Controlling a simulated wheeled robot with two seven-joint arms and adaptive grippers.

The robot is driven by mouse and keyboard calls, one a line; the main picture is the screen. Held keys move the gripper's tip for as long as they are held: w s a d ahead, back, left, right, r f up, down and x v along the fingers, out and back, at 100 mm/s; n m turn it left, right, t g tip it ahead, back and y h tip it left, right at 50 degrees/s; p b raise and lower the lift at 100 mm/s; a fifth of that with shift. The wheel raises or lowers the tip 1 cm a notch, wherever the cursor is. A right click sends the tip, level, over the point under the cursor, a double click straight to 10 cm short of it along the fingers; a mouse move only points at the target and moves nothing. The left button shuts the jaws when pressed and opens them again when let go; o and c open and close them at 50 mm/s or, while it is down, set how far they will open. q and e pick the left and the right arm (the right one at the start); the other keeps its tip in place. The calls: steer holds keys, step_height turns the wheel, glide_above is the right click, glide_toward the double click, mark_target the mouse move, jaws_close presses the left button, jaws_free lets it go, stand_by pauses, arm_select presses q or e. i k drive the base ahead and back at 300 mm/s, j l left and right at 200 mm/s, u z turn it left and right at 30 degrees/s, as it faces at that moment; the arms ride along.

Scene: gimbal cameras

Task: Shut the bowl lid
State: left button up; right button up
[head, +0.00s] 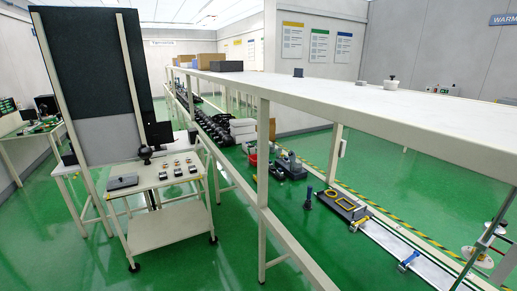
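A small pale round piece with a dark knob on top (391,82) sits on the long white tabletop; it may be the bowl or its lid, but it is too small to tell. A low pale grey piece (361,84) lies just to its left. I cannot make out a hinge or whether a lid is open or shut. Neither of my grippers shows in the head view.
The long white tabletop (330,92) is mostly clear, with a small dark block (298,73) and boxes (207,61) farther back. A white trolley (160,185) with small parts stands left. A conveyor (400,250) runs below. Green floor (70,250) is open at left.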

mark_target(292, 155)
steer(key=i+j+z, duration=0.75)
steer(key=i+j, duration=0.1)
steer(key=j, duration=0.05)
